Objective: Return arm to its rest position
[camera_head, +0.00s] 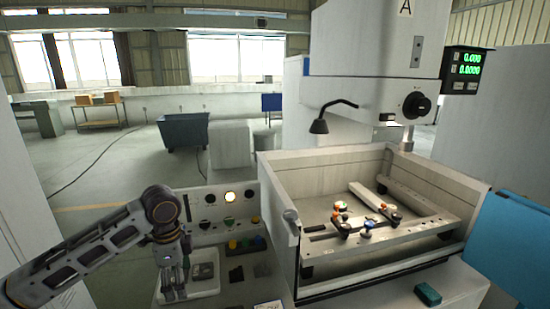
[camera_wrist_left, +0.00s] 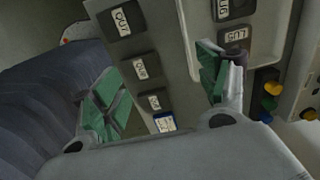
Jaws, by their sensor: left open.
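My left arm comes in from the left in the head view, and its gripper (camera_head: 174,292) points down over the left part of a pale tray (camera_head: 207,286). In the left wrist view the left gripper (camera_wrist_left: 163,95) has its two green-padded fingers spread apart, with nothing held between them. Beyond the fingers lie several dark labelled blocks (camera_wrist_left: 141,67) in a row on a pale surface. A small blue-and-white labelled piece (camera_wrist_left: 165,123) shows at the near end of that row. The right gripper is not in view.
A control panel (camera_head: 212,226) with a lit lamp and coloured knobs (camera_head: 246,243) stands close to the right of my left gripper. Further right is the machine's open tank (camera_head: 285,236) with clamped parts inside. A green block (camera_head: 428,294) lies at the front right.

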